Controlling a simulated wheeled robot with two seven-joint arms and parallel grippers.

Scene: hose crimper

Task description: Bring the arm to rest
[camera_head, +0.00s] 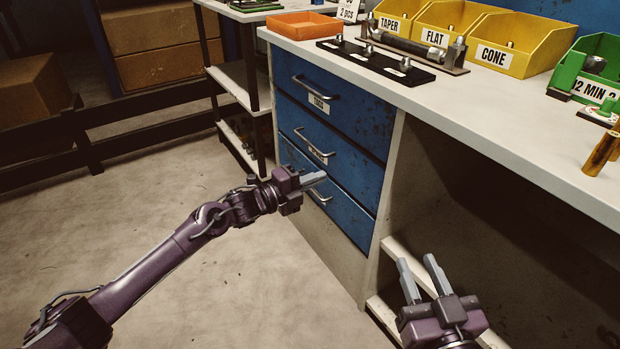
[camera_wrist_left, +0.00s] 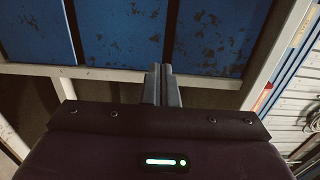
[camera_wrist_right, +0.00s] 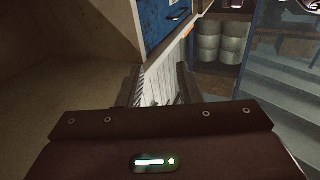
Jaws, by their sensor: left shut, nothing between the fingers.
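My left arm reaches in from the left in the head view. My left gripper (camera_head: 314,180) is shut and empty, in front of the blue drawers of the workbench. Its closed fingers (camera_wrist_left: 162,85) also show in the left wrist view. My right gripper (camera_head: 418,268) is at the bottom right of the head view, below the bench top. Its two fingers stand apart with nothing visible between them. They are also apart in the right wrist view (camera_wrist_right: 158,88).
The workbench (camera_head: 480,121) has blue drawers (camera_head: 333,147) with handles. On it are an orange tray (camera_head: 298,25), a black strip (camera_head: 375,62), yellow bins (camera_head: 508,48) and a green bin (camera_head: 598,72). A shelf rack (camera_head: 235,80) stands left of it. The floor (camera_head: 200,290) at left is clear.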

